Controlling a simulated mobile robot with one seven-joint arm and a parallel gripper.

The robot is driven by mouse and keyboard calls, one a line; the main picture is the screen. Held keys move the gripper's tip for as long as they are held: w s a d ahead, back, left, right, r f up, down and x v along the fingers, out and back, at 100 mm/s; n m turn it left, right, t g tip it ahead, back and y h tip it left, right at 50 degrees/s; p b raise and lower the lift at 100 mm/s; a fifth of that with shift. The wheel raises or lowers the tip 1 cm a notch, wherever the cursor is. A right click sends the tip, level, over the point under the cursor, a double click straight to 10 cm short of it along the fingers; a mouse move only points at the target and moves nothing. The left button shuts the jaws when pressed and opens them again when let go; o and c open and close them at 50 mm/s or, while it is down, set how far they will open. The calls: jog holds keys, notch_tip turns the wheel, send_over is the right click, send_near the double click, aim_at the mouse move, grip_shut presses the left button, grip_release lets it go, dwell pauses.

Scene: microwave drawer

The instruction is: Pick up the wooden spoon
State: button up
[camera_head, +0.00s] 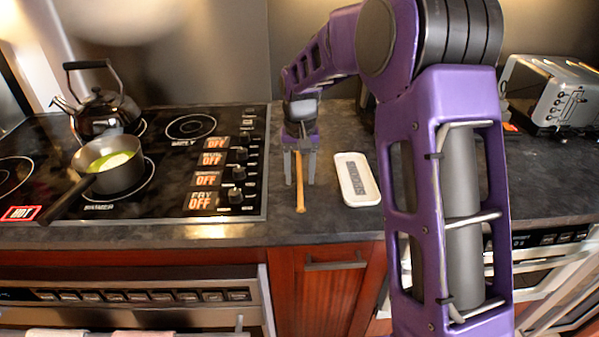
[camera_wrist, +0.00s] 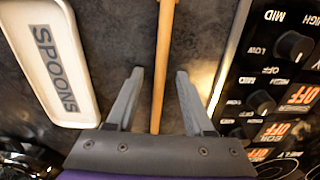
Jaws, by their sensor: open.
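The wooden spoon (camera_head: 300,192) lies on the dark countertop between the stove and a white spoon rest, its thin handle pointing toward the counter's front edge. In the wrist view the light wooden handle (camera_wrist: 163,60) runs lengthwise between my fingers; the spoon's bowl is not visible there. My gripper (camera_head: 299,180) is open and points down over the spoon, one finger on each side of the handle. In the wrist view my gripper (camera_wrist: 160,72) shows a gap between each finger and the handle. I cannot tell how high the fingertips are above the counter.
The white spoon rest (camera_head: 357,180), lettered SPOONS in the wrist view (camera_wrist: 38,15), lies right of the spoon. The stove (camera_head: 170,205) with its knobs is on the left, holding a pot (camera_head: 120,178) and a black kettle (camera_head: 105,112). A toaster (camera_head: 555,95) stands at the far right.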

grip_shut()
jog(key=shift+r, duration=0.1)
dwell(0.4)
